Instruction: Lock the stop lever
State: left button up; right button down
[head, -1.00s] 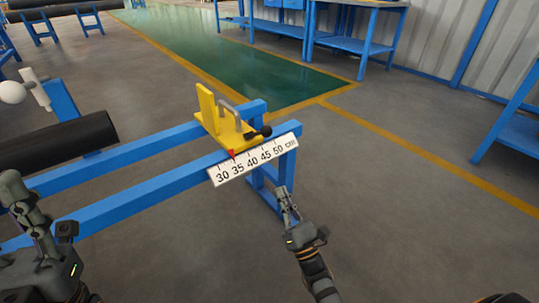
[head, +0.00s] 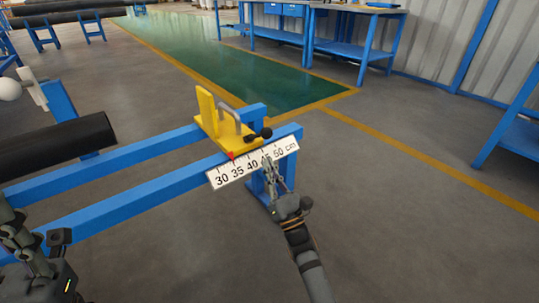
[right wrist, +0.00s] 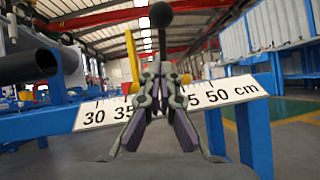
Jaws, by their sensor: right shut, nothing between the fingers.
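The yellow stop (head: 207,112) sits across the two blue rails, with a grey handle-like bar (head: 230,117) on it. Its lever ends in a black knob (head: 266,132) lying to the right, above the scale; the knob shows at the top of the right wrist view (right wrist: 161,15). My right gripper (head: 270,164) is shut and empty, in front of the scale and below the knob, apart from it. Its fingertips show centrally in the right wrist view (right wrist: 160,72). My left gripper (head: 17,232) is partly in view at the lower left, its fingers unclear.
A dark pipe (head: 60,148) lies left. Blue workbenches (head: 350,48) stand far back. The floor to the right is clear.

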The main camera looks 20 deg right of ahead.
aim_at(257, 135)
jog(key=shift+w+d+r, duration=0.1)
jog(key=shift+w+r, duration=0.15)
jog(key=shift+r, duration=0.5)
jog(key=shift+w+d+r, duration=0.1)
jog(key=shift+w+r, duration=0.15)
jog(key=shift+r, duration=0.45)
jog(key=shift+w+r, duration=0.25)
jog(key=shift+r, duration=0.5)
jog(key=shift+r+p, duration=0.1)
jog(key=shift+p, duration=0.25)
jog(key=shift+r+p, duration=0.1)
jog(key=shift+p, duration=0.55)
jog(key=shift+w+r+g+p, duration=0.1)
jog(key=shift+r+g+p, duration=0.2)
jog(key=shift+p, duration=0.45)
